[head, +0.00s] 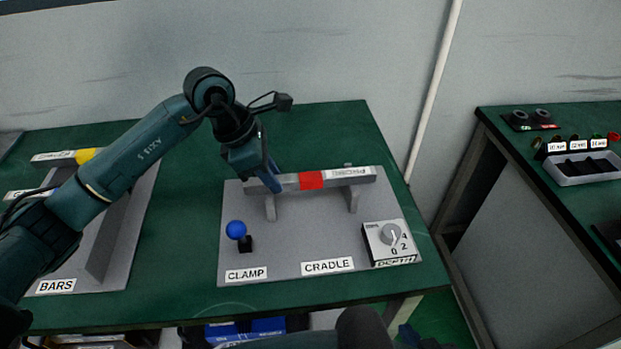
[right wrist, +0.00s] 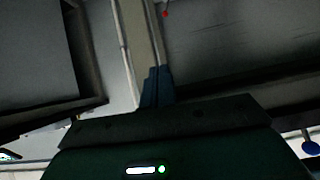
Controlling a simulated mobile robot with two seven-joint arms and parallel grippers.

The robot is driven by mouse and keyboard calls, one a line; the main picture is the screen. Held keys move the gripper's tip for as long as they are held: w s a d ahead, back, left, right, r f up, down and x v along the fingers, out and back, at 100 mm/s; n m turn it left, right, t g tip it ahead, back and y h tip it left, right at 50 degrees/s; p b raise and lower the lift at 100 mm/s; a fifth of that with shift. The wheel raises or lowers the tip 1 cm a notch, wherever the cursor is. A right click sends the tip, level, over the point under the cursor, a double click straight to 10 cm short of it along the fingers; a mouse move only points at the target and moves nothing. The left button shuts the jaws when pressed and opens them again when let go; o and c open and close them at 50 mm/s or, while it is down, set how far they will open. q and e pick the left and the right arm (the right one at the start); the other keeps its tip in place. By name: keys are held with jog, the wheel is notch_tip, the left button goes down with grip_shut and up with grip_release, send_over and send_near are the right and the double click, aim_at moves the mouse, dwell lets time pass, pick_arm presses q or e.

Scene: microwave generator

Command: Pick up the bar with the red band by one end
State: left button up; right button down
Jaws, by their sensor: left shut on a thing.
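The bar with the red band (head: 312,180) is a grey bar lying level across the two posts of the cradle (head: 353,199). A printed label shows on its right part. My left gripper (head: 272,176) is shut on the bar's left end, left of the red band, and its fingers hide part of that end. Whether the bar touches the posts is hard to tell. My right gripper (right wrist: 157,87) shows only in the right wrist view, with its blue fingers together and nothing seen between them.
The cradle's grey board carries a blue-knobbed clamp lever (head: 237,231) and a depth dial box (head: 390,242). At left, a bars rack (head: 110,235) holds a bar with a yellow band (head: 86,156). A second green table (head: 550,120) with a grey tray (head: 583,168) stands at right.

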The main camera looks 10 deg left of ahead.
pick_arm(q)
grip_shut()
jog(key=shift+r, duration=0.2)
